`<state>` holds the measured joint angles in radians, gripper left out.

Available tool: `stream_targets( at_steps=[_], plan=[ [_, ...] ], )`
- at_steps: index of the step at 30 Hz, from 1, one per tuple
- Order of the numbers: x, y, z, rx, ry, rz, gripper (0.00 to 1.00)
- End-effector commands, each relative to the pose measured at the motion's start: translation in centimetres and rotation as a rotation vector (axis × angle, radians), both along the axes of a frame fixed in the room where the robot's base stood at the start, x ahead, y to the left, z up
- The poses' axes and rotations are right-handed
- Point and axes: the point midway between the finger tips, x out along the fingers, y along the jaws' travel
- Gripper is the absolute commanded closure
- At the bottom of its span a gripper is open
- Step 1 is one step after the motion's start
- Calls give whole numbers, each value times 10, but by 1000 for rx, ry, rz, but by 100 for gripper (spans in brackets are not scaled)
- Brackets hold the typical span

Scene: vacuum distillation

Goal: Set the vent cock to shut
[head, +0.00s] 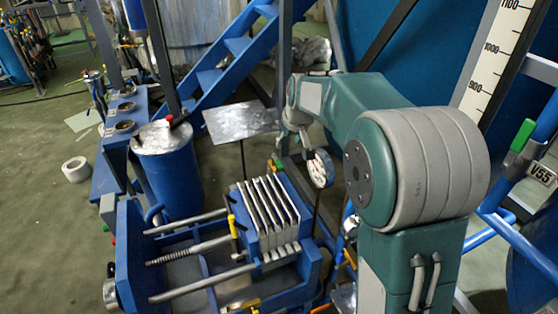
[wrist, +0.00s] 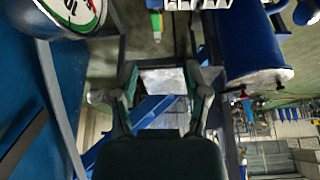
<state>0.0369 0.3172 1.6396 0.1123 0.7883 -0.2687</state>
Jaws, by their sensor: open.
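No part is clearly marked as the vent cock, so I cannot tell which one it is. A small red-knobbed handle (head: 169,119) stands on the lid of a blue cylindrical vessel (head: 168,175) at left. A green lever (head: 522,134) is on blue piping at the right edge, above a V55 tag (head: 541,174). A yellow handle (head: 232,226) is upright beside the plate press. My gripper (wrist: 160,78) is open and empty in the wrist view, its fingers spread apart. In the head view my arm's far end is near a round white gauge, and the fingertips are not clear.
The blue filter press (head: 262,225) with several grey plates fills the lower middle. The round gauge (head: 321,168) is beside my arm. A flat metal plate on a stand (head: 240,119) and blue stairs (head: 225,62) are behind. Open floor (head: 50,225) lies at left, with a tape roll (head: 75,169).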

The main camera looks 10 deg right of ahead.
Motion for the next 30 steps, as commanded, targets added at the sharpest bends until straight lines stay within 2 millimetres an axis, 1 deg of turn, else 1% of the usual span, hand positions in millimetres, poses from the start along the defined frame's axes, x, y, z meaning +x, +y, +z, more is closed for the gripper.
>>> stream_targets(
  at_steps=[1,3,6,9,14,25,30],
  plan=[
    [15,-1,-14,0,8,5,40],
    [31,-1,-28,-1,11,14,40],
    [46,-2,-42,-1,14,23,40],
    [53,-2,-49,-2,15,27,40],
    [58,-2,-60,-1,15,29,40],
    [83,3,-122,-1,17,28,40],
    [91,5,-141,-1,15,29,40]
  ],
)
